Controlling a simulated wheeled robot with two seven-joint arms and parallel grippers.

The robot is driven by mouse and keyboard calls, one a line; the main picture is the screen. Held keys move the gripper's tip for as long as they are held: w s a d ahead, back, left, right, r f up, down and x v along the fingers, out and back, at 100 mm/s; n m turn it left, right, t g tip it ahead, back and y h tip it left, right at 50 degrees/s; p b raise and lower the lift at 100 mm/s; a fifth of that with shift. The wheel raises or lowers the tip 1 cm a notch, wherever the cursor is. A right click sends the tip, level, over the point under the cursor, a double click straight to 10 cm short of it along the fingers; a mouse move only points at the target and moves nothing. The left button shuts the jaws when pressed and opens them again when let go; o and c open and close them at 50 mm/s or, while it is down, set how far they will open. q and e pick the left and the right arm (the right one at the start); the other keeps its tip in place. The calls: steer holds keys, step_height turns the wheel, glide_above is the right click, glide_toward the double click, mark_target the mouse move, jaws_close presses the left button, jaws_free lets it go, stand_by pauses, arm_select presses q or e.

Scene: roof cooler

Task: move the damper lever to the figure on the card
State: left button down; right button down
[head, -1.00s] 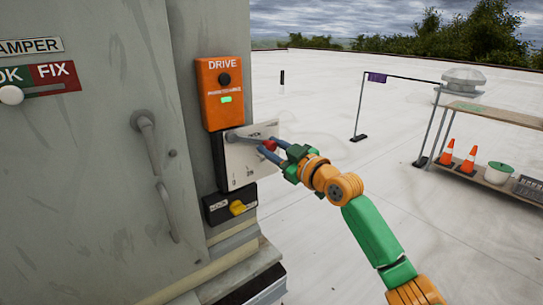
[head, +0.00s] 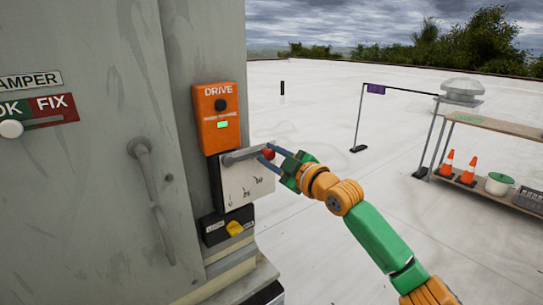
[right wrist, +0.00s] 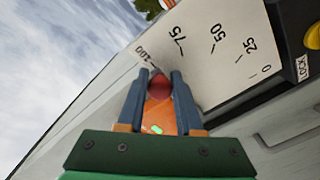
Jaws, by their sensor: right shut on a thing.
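The damper lever (head: 242,156) is a grey arm with a red knob (head: 268,154) on a pale scale plate (head: 246,186) under the orange DRIVE box (head: 216,120). It points right and slightly up in the head view. My right gripper (head: 269,153) is shut on the red knob. In the right wrist view the knob (right wrist: 159,86) sits between the fingers (right wrist: 158,88), close to the 100 mark; marks 75, 50, 25 and 0 run away from it on the plate (right wrist: 205,65). The exact reading is hidden. I cannot identify the card. My left gripper is out of view.
Below the plate is a black lock switch with a yellow knob (head: 235,228). A grey door handle (head: 152,185) and a red-green OK/FIX indicator (head: 40,115) are on the cabinet at left. A shelf (head: 490,125) with cones stands far right; open roof lies between.

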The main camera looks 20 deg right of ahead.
steer(key=shift+r, duration=0.3)
steer(key=c, duration=0.6)
jaws_free()
steer(key=shift+a, duration=0.1)
steer(key=shift+s, duration=0.15)
steer(key=shift+f, duration=0.1)
steer(key=shift+s+f+b, duration=0.15)
steer(key=shift+s+b, duration=0.2)
steer(key=shift+b, duration=0.05)
steer(key=b+v, duration=0.2)
steer(key=v, duration=0.4)
steer(key=shift+r+b, duration=0.2)
steer(key=shift+b, duration=0.1)
